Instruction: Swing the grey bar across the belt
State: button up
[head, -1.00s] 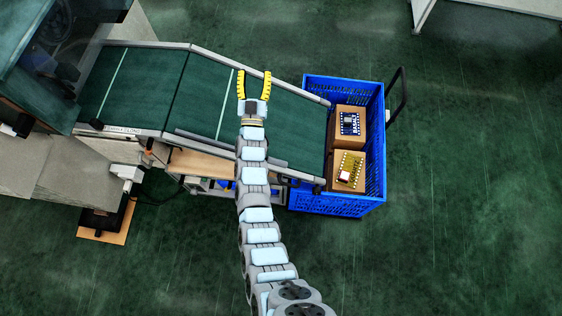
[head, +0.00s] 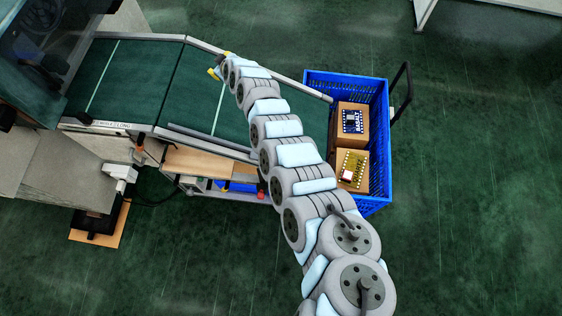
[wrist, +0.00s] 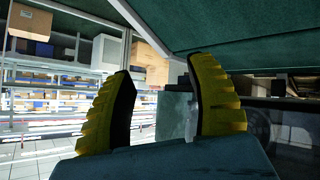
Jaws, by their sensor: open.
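The grey bar (head: 210,142) lies along the near edge of the green belt (head: 140,85) in the head view, roughly parallel to the near rail. Its right end is hidden behind my arm. My gripper (head: 219,64) is beyond the bar, at the far rail of the belt, with only bits of its yellow fingers showing past my wrist. In the wrist view my gripper (wrist: 163,75) has its two yellow fingers apart, with nothing clearly held between them. I cannot make out the bar in that view.
A blue crate (head: 376,190) at the belt's right end holds brown boxes (head: 352,122) with circuit boards on top. A machine (head: 45,45) stands at the belt's left end. Shelving (wrist: 50,85) shows in the wrist view. Green floor lies open at the right.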

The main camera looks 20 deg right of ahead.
jog(key=s+d+f+n+g+h+b, duration=0.1)
jog(key=s+d+f+n+g+b, duration=0.2)
jog(key=s, duration=0.6)
jog(key=s+d+f+n+g+h, duration=0.1)
jog(key=s+d+f+n+g, duration=0.15)
jog(key=s+d+g, duration=0.5)
jog(key=s+d+f+n+g+b, duration=0.2)
jog(key=s+d+f, duration=0.1)
jog(key=s, duration=0.7)
jog(key=shift+m+t, duration=0.25)
jog(key=shift+m, duration=0.1)
jog(key=s+f, duration=0.1)
jog(key=f, duration=0.4)
jog(key=a+f, duration=0.1)
jog(key=f, duration=0.4)
jog(key=s+f+b, duration=0.1)
jog(key=f, duration=0.4)
jog(key=shift+s+a, duration=0.2)
jog(key=shift+s, duration=0.1)
jog(key=shift+s+f, duration=0.1)
jog(key=shift+f, duration=0.6)
grip_shut()
